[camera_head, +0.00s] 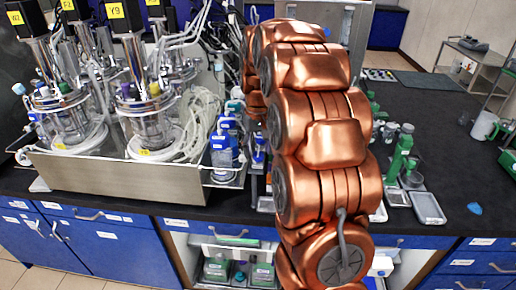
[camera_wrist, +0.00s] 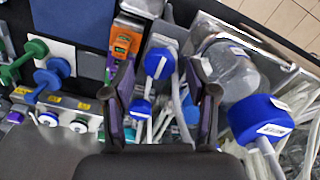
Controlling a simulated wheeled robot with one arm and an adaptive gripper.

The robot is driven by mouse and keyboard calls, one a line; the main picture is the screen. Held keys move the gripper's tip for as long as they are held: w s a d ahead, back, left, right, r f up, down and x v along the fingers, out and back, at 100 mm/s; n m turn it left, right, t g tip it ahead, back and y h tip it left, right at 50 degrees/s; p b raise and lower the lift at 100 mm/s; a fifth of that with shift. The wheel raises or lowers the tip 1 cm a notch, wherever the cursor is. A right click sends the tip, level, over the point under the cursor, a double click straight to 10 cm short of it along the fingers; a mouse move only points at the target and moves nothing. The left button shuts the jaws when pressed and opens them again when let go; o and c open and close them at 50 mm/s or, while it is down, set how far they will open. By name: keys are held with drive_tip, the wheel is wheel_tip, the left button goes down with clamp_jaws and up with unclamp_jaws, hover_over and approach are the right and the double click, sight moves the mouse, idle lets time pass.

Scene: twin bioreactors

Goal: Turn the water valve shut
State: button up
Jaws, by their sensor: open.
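In the wrist view, a blue valve-like handle with round ends (camera_wrist: 52,78) stands at the left against a white panel. A similar green handle (camera_wrist: 25,58) is beside it. I see no label that tells which one is the water valve. My gripper (camera_wrist: 158,95) is open, with its two dark fingers spread wide and no handle between them. Both handles lie to the left of the left finger, apart from it. Behind the fingers are a blue-capped part (camera_wrist: 158,62) and pale tubes. In the head view my copper arm hides the gripper, and I cannot make out the valve.
A large blue-capped bottle (camera_wrist: 257,118) is close to the right finger. An orange-and-green device (camera_wrist: 124,42) is beyond the left finger. In the head view, twin glass bioreactors (camera_head: 150,125) stand in a steel tray (camera_head: 115,178) at left. Green apparatus (camera_head: 402,150) stands right of my arm.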

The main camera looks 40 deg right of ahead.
drive_tip(key=shift+f, duration=0.55)
drive_tip(key=shift+c, duration=0.2)
clamp_jaws()
drive_tip(key=shift+f+m+b, duration=0.1)
drive_tip(key=shift+m+b, duration=0.3)
drive_tip(key=shift+b, duration=0.05)
drive_tip(key=m+b, duration=0.2)
drive_tip(key=b, duration=0.1)
drive_tip(key=shift+f+m, duration=0.15)
drive_tip(key=shift+m, duration=0.25)
drive_tip(key=m+b, duration=0.3)
drive_tip(key=m, duration=0.1)
drive_tip(key=m+b, duration=0.1)
drive_tip(key=m, duration=0.4)
drive_tip(key=shift+r, duration=0.2)
drive_tip(key=m, duration=0.5)
drive_tip(key=shift+b, duration=0.35)
drive_tip(key=shift+m, duration=0.3)
